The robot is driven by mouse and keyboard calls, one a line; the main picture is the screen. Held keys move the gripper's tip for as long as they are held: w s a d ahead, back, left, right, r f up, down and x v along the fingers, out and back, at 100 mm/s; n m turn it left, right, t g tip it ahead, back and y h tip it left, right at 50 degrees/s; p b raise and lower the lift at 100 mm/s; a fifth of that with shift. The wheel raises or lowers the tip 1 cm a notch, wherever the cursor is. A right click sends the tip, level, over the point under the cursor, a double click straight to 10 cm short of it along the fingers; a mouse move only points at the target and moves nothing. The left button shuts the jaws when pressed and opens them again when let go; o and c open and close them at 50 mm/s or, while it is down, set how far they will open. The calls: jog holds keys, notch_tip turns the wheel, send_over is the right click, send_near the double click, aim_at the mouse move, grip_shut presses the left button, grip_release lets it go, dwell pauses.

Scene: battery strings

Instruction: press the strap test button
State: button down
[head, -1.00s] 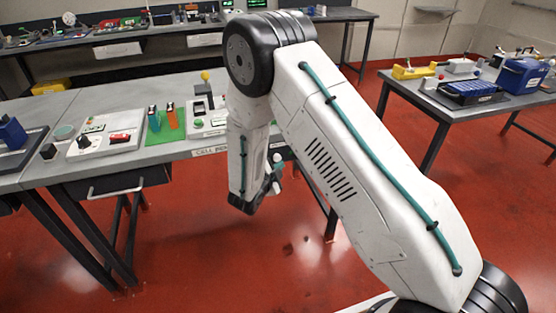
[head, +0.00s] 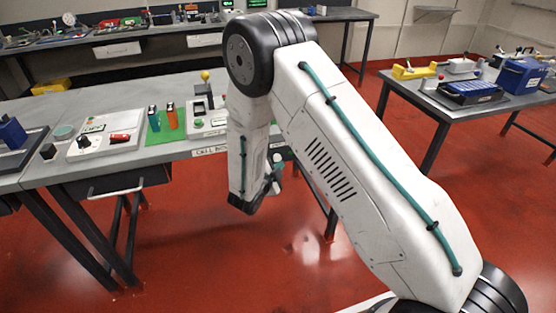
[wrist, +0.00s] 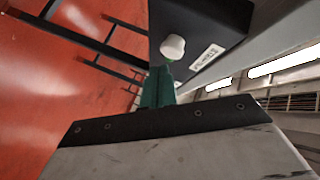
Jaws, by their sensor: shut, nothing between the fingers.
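My gripper (head: 274,178) hangs at the front edge of the near bench (head: 92,172) in the head view, partly hidden by my forearm. Its teal fingers (wrist: 158,88) are shut and empty in the wrist view. A white rounded piece (wrist: 172,47) shows at their far end, against a dark labelled surface; I cannot tell whether it is a fingertip. On the bench, a white unit with a green round button (head: 197,123) stands left of my arm, its right part hidden. I cannot read which control is the strap test button.
A white panel (head: 98,145) with a dark knob and red switch lies on the bench. A green mat (head: 157,130) holds a teal and an orange block. A yellow-topped lever (head: 205,76) stands behind. Another table (head: 440,105) is at right, with red floor between.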

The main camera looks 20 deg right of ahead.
jog(key=shift+w, duration=0.1)
dwell(0.6)
jog(key=shift+w, duration=0.35)
jog(key=shift+w, duration=0.6)
dwell(0.6)
jog(key=shift+s, duration=1.05)
jog(key=s, duration=0.5)
dwell(0.9)
